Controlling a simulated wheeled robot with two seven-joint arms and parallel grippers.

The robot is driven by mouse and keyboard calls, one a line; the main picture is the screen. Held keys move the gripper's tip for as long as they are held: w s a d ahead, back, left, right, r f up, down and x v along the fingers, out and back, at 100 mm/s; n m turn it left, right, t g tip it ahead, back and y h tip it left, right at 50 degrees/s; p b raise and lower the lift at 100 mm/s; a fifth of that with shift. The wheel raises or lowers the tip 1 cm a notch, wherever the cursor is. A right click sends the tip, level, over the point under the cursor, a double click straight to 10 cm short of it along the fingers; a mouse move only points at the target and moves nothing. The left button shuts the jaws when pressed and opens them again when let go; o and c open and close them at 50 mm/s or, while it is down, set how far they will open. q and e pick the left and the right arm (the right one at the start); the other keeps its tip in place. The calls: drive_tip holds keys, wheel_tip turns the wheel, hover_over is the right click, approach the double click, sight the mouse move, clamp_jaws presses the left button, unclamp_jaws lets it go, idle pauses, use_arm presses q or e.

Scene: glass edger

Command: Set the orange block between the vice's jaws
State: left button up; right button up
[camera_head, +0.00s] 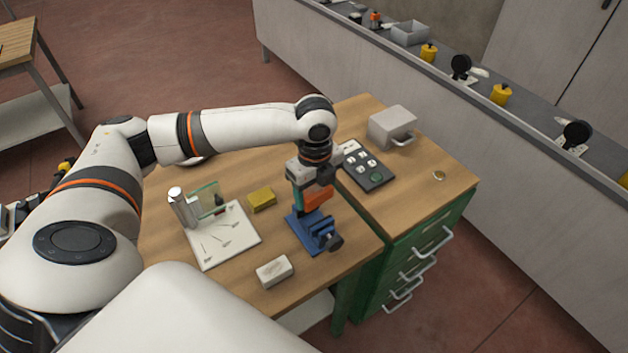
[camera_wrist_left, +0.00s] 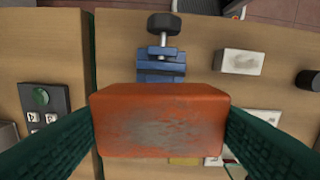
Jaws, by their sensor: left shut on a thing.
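The orange block (camera_head: 319,198) is held by my left gripper (camera_head: 308,199) just above the blue vice (camera_head: 312,233) on the wooden workbench. In the left wrist view the orange block (camera_wrist_left: 160,120) is large, with grey worn patches, and the green fingers press on both its ends. The blue vice (camera_wrist_left: 161,66) shows beyond the block in that view, with its dark screw handle at the top. The block hides part of the vice, so the gap between the jaws cannot be seen clearly. My right gripper is not in view.
A whitish block (camera_head: 274,271), a yellow block (camera_head: 262,199) and a white board (camera_head: 222,236) with a glass pane and metal cylinder lie left of the vice. A dark control panel (camera_head: 367,167) and grey box (camera_head: 392,127) stand behind right.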

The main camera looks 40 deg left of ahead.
use_arm(q)
drive_tip(key=shift+w+a+m, duration=0.15)
drive_tip(key=shift+a+m, duration=0.05)
drive_tip(key=shift+m, duration=0.1)
drive_tip(key=shift+r, duration=0.1)
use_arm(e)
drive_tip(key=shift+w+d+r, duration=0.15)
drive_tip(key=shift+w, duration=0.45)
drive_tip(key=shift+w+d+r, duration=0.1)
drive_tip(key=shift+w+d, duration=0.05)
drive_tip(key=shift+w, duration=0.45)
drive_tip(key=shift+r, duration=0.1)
use_arm(q)
drive_tip(key=shift+r+p, duration=0.1)
drive_tip(key=shift+p, duration=0.55)
drive_tip(key=shift+f+b, duration=0.3)
drive_tip(key=shift+f, duration=0.45)
wheel_tip(320, 180, down, 3)
drive_tip(key=shift+f+b, duration=0.15)
drive_tip(key=shift+b, duration=0.35)
drive_tip(key=shift+f, duration=0.35)
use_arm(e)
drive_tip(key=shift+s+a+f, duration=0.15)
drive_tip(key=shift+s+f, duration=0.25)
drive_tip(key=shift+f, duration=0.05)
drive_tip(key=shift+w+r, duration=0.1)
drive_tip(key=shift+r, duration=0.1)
